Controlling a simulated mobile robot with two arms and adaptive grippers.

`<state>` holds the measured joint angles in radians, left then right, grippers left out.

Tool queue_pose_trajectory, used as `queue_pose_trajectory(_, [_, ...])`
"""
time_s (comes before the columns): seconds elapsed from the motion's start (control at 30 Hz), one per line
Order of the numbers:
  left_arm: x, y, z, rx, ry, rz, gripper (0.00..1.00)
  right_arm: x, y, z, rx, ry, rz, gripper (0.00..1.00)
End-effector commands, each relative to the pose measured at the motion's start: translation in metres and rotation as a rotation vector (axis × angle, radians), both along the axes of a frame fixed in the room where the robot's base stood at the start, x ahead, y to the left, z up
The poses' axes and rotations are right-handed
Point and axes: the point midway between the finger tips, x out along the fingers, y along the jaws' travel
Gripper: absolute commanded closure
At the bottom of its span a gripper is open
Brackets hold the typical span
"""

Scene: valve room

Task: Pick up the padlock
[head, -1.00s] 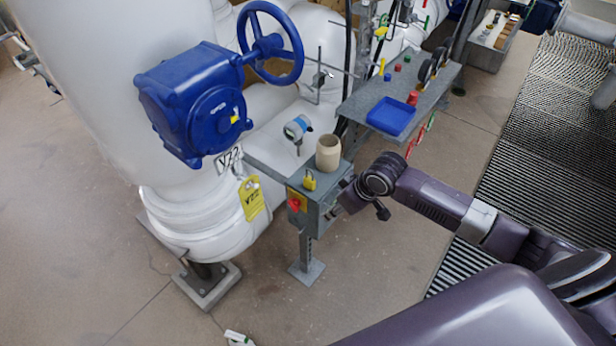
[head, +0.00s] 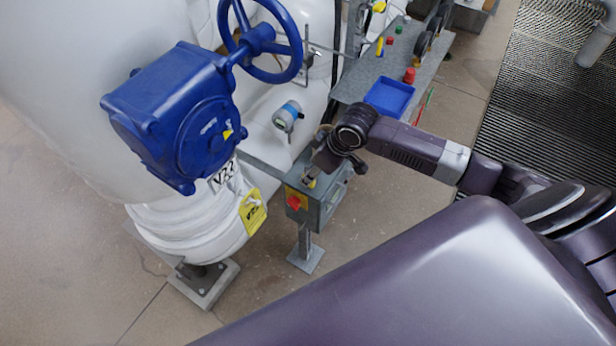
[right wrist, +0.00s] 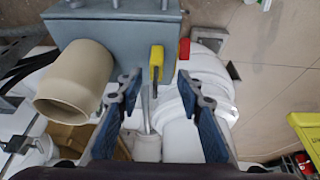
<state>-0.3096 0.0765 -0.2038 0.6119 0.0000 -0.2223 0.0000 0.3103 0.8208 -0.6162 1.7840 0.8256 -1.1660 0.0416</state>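The yellow padlock (right wrist: 156,62) stands on top of the grey control box (right wrist: 118,42) in the right wrist view. In the head view only a small yellow part of the padlock (head: 311,184) shows on the grey box (head: 323,207), the rest hidden by my right gripper (head: 318,168). In the right wrist view my right gripper (right wrist: 159,86) is open, its two blue-padded fingers apart. The padlock appears between and just beyond the fingertips, with no visible contact. My left gripper is not in view.
A beige cup (right wrist: 75,82) stands on the box close beside the padlock. A red knob (head: 293,202) sits on the box's side. A blue valve gearbox (head: 180,115), a yellow tag (head: 253,212) and a blue tray (head: 389,97) are nearby.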

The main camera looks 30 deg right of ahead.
Motion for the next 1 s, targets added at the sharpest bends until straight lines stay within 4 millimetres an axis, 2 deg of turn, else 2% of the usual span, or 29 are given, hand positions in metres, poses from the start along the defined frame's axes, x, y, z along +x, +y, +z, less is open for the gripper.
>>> queue_pose_trajectory(0.17, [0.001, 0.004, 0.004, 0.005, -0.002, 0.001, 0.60, 0.008, -0.001, -0.025, 0.000, 0.001, -0.003, 0.66])
queue_pose_trajectory(0.3, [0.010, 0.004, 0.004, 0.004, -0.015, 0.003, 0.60, 0.013, 0.002, -0.039, -0.001, 0.000, 0.000, 0.66])
queue_pose_trajectory(0.43, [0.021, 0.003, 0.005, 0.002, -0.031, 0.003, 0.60, 0.014, 0.003, -0.041, -0.002, -0.001, 0.000, 0.66])
queue_pose_trajectory(0.57, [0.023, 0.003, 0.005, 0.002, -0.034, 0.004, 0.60, 0.014, 0.003, -0.041, -0.002, -0.001, 0.000, 0.66])
queue_pose_trajectory(0.87, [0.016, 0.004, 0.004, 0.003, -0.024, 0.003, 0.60, 0.014, 0.003, -0.041, -0.001, -0.001, 0.001, 0.98])
queue_pose_trajectory(1.0, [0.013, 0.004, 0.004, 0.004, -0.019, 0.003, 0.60, 0.014, 0.002, -0.041, -0.002, -0.001, 0.000, 1.00])
